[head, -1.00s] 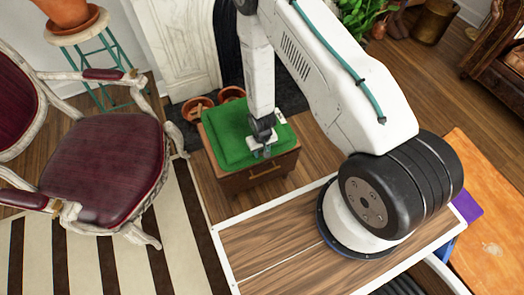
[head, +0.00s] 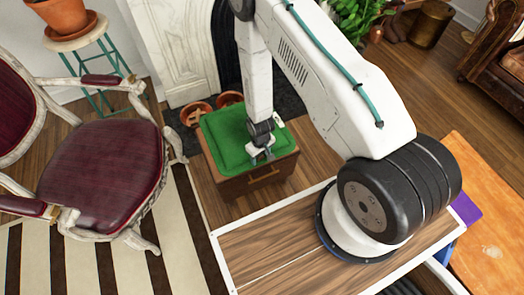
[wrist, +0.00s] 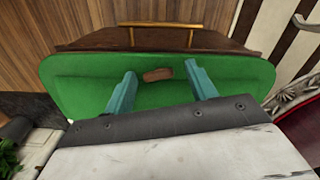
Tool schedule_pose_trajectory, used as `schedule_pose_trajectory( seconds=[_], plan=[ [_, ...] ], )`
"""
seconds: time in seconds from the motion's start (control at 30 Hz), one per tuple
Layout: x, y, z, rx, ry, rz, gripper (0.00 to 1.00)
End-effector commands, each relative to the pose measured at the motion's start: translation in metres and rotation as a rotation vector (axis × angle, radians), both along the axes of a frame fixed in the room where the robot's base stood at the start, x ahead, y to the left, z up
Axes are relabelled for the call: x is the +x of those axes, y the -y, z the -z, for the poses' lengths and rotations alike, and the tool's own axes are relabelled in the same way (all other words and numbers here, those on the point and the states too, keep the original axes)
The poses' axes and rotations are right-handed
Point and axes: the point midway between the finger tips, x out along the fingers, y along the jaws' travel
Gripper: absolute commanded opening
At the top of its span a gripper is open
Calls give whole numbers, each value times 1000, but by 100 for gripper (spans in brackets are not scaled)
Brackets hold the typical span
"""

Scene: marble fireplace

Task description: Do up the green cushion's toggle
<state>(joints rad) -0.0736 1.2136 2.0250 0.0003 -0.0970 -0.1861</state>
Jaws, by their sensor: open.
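The green cushion (head: 225,143) lies on top of a small wooden cabinet (head: 258,181). It also fills the middle of the wrist view (wrist: 80,85). A brown oblong toggle (wrist: 158,75) shows on the cushion in the wrist view, lying nearly crosswise between my finger tips. My gripper (head: 262,155) points down over the cushion in the head view. In the wrist view my gripper (wrist: 158,82) is open, with one teal finger on each side of the toggle and a gap on both sides. Any loop for the toggle cannot be made out.
The cabinet's brass handle (wrist: 160,26) is on its front. A red-seated armchair (head: 100,175) stands to the left. Terracotta pots (head: 195,114) sit behind the cabinet by the fireplace. A plant (head: 355,22) is at the back.

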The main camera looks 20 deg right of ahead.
Motion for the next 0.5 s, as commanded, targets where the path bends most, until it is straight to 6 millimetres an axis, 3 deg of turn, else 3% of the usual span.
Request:
schedule_pose_trajectory(
  seconds=[0.3,0.5],
  plan=[
    [0,0,0,0,0,248,56],
    [2,0,-43,1,4,262,56]
  ],
)
